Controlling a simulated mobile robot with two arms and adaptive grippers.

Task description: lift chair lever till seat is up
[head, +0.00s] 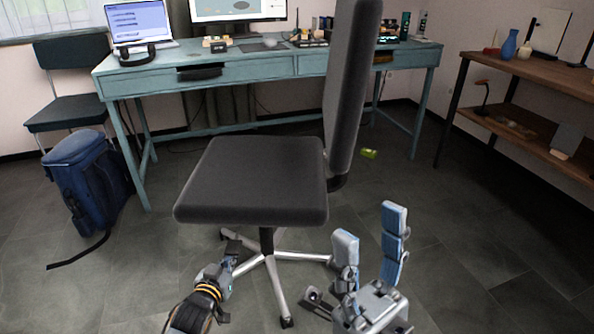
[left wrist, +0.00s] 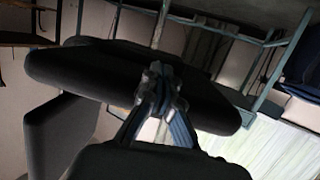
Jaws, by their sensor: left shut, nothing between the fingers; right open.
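The office chair has a dark padded seat (head: 250,180), a tall backrest (head: 350,90) and a silver star base (head: 283,290). Its lever cannot be made out in either view; the seat hides most of its own underside. My left gripper (head: 232,246) is low at the seat's front left edge, near the base legs. In the left wrist view its fingers (left wrist: 160,78) are shut together, with nothing visible between them, against the dark seat (left wrist: 75,70). My right gripper (head: 370,226) is open and empty, in front of the seat's right side.
A teal desk (head: 240,72) with a laptop (head: 140,24) and monitor stands behind the chair. A blue backpack (head: 85,180) and another chair (head: 70,80) are at the left. A wooden shelf (head: 530,70) stands at the right. The floor at the lower right is clear.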

